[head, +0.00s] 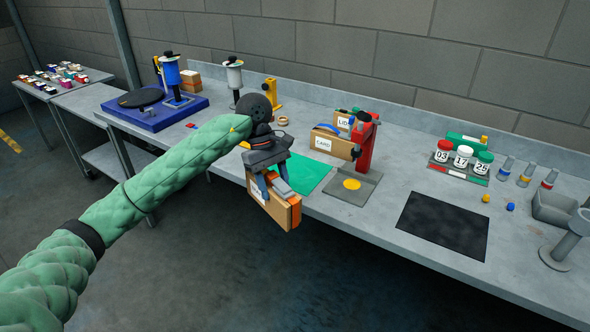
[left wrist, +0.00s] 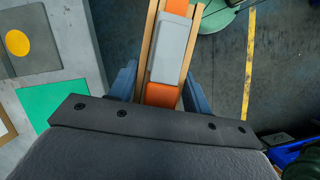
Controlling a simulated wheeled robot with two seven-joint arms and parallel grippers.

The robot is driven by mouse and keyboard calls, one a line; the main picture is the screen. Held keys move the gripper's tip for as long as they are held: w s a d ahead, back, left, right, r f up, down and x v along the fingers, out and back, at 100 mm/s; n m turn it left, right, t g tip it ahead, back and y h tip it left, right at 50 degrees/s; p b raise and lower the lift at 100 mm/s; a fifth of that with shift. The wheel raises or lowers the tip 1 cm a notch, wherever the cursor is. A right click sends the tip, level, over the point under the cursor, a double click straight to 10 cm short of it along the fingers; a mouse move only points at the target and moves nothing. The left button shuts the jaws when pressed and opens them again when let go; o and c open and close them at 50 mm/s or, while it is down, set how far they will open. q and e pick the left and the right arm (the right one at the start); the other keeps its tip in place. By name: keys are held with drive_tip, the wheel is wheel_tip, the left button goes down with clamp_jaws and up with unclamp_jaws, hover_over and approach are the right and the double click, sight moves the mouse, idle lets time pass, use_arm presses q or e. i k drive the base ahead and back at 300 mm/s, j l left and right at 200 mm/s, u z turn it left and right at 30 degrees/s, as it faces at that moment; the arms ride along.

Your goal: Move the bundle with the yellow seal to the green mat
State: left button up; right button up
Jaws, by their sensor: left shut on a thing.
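My left gripper (head: 270,186) is shut on a brown bundle (head: 281,212) with a white label, an orange end and a grey block. In the left wrist view this bundle (left wrist: 162,95) shows tan sides, an orange middle and the grey block between the blue fingers. I see no yellow seal on it. It hangs tilted at the table's front edge, apart from the green mat (head: 312,172). The mat lies on the table just behind it, partly covered by my gripper, and shows in the left wrist view (left wrist: 50,103). My right gripper is not in view.
A grey plate with a yellow disc (head: 352,184) and a red stand (head: 366,145) are right of the mat. Behind stand a CARD box (head: 333,143) and a LID box (head: 343,121). A black mat (head: 443,225) lies bare, further right.

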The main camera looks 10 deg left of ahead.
sight(295, 171)
drive_tip(key=i, duration=1)
